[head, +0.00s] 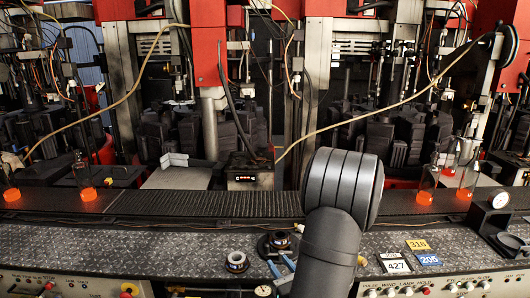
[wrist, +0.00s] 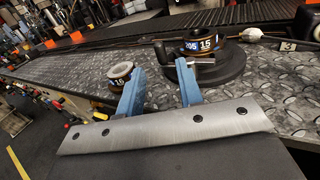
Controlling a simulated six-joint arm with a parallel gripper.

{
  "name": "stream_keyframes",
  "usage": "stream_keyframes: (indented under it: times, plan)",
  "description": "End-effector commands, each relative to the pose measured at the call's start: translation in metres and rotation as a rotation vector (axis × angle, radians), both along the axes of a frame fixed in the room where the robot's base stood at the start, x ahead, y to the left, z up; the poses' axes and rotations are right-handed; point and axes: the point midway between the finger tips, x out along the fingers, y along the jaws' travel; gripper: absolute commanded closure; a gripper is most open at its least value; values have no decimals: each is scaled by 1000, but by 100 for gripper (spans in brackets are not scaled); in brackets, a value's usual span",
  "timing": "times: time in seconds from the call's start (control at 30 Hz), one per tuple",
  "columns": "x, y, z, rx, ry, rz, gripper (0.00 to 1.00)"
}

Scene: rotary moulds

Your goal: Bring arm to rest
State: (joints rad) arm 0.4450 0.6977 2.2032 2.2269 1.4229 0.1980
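My gripper (head: 281,266) is low at the front edge of the metal-plated bench (head: 180,243), with its blue fingers showing beside my dark grey arm. In the wrist view my gripper (wrist: 160,68) has its two blue fingers apart, with nothing between them. A dark ring-shaped part (head: 236,262) with a blue label stands left of the fingers. It also shows in the wrist view (wrist: 120,72), near the left finger. Another labelled ring part (head: 279,240) sits on a round black base (wrist: 215,68), just beyond the fingers. My arm hides part of the bench.
A dark conveyor (head: 200,204) runs behind the bench. Clear bottles with glowing orange bottoms stand at left (head: 88,193) and right (head: 424,197). Number tags (head: 395,265), a gauge (head: 499,200) and a black stand (head: 490,222) are at right. Red-and-grey machines fill the back.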

Motion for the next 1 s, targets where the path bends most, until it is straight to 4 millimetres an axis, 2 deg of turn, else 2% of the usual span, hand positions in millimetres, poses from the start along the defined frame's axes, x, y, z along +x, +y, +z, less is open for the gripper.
stream_keyframes:
  times: [0.47,0.73,1.0]
  plan:
    - [81,41,0,0,-1,5,67]
    - [72,37,0,-1,1,136,67]
    - [29,7,0,0,1,129,67]
